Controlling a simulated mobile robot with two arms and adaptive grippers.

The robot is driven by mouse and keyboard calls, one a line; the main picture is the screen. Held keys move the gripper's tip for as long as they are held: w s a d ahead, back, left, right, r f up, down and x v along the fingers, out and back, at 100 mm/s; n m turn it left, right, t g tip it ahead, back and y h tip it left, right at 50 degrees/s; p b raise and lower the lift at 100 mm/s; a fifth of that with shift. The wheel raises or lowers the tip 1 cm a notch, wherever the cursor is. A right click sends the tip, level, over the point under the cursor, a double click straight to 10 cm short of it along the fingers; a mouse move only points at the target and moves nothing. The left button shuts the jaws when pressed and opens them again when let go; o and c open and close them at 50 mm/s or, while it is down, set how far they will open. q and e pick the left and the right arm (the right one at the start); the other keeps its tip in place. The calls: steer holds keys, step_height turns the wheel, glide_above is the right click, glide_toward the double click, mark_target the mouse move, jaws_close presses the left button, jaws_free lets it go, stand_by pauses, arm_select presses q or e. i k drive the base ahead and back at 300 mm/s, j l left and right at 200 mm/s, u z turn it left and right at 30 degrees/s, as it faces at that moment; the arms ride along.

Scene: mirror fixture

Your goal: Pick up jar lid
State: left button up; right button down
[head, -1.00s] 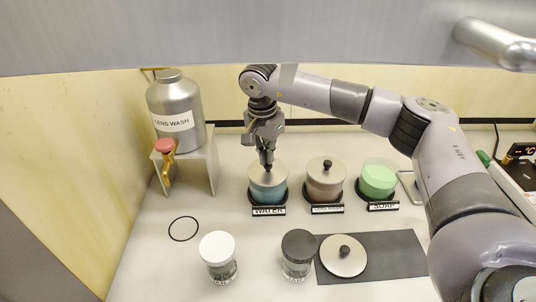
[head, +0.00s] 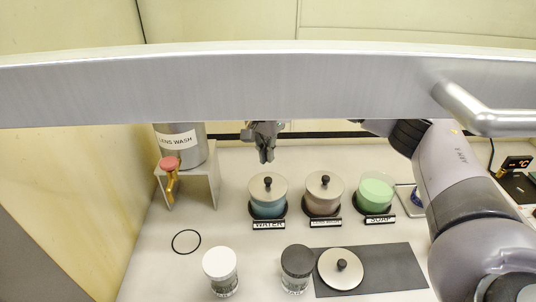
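A grey lid with a black knob (head: 340,268) lies on the dark mat at the front. The WATER jar (head: 268,207) holds blue liquid and wears a similar grey lid (head: 268,186) with its knob exposed. The middle jar (head: 323,205) has brownish contents and a like lid (head: 325,183). The SOAP jar (head: 375,194) is uncovered and shows green. My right gripper (head: 266,158) points down above and behind the WATER jar, clear of its knob and holding nothing visible. Its small fingers do not show clearly whether they are apart. My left gripper is out of view.
A broad metal bar (head: 250,85) hides much of the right arm. A LENS WASH bottle (head: 178,147) stands on a stand at left. A white-capped jar (head: 220,270) and a dark-capped jar (head: 297,268) stand in front. A black ring (head: 186,242) lies on open counter.

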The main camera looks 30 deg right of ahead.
mark_target(339, 268)
steer(key=k+j, duration=0.5)
steer(key=k, duration=0.15)
steer(key=k+j, duration=0.5)
steer(key=k, duration=0.2)
